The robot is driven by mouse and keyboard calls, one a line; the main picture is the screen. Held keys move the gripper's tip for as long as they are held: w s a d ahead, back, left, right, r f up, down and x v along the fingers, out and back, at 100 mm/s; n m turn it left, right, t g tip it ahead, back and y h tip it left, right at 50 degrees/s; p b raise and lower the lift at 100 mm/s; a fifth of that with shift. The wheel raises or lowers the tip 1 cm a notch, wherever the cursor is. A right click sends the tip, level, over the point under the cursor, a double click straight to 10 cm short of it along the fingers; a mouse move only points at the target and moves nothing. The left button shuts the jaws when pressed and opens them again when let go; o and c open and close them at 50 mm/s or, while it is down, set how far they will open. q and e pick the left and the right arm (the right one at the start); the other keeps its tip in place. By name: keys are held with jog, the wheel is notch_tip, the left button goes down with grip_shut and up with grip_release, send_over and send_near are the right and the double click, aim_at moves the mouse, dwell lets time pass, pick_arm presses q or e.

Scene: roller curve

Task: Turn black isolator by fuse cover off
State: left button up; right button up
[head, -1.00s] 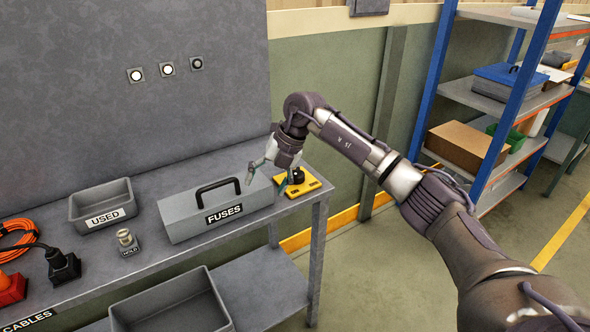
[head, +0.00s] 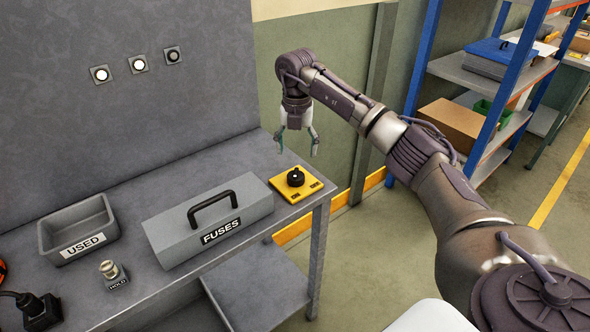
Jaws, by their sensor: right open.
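The black isolator (head: 295,177) is a round knob on a yellow plate (head: 283,194) at the right end of the grey bench. A small light mark shows on the knob, but its setting is too small to read. The grey fuse cover (head: 172,229), labelled FUSES and with a black handle, sits just left of the plate. My right gripper (head: 298,150) hangs above and slightly behind the knob, fingers pointing down. It is open and empty, apart from the knob. My left gripper is not in view.
A grey USED bin (head: 76,232) and a small HOLD knob (head: 109,270) stand left on the bench (head: 165,174). Three round indicators (head: 138,64) are on the back panel. A blue-framed shelf (head: 468,73) stands right, beyond open floor.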

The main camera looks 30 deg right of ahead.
aim_at(296, 172)
notch_tip(296, 172, down, 4)
jog(key=shift+p, duration=0.3)
notch_tip(296, 172, down, 4)
jog(key=shift+w+f+p, duration=0.1)
jog(key=shift+f+p, duration=0.1)
jog(key=shift+p, duration=0.15)
jog(key=shift+f, duration=0.25)
jog(key=shift+c, duration=1)
jog(key=c, duration=1)
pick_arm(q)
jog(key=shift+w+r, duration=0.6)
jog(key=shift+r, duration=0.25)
pick_arm(e)
jog(key=shift+o, duration=0.2)
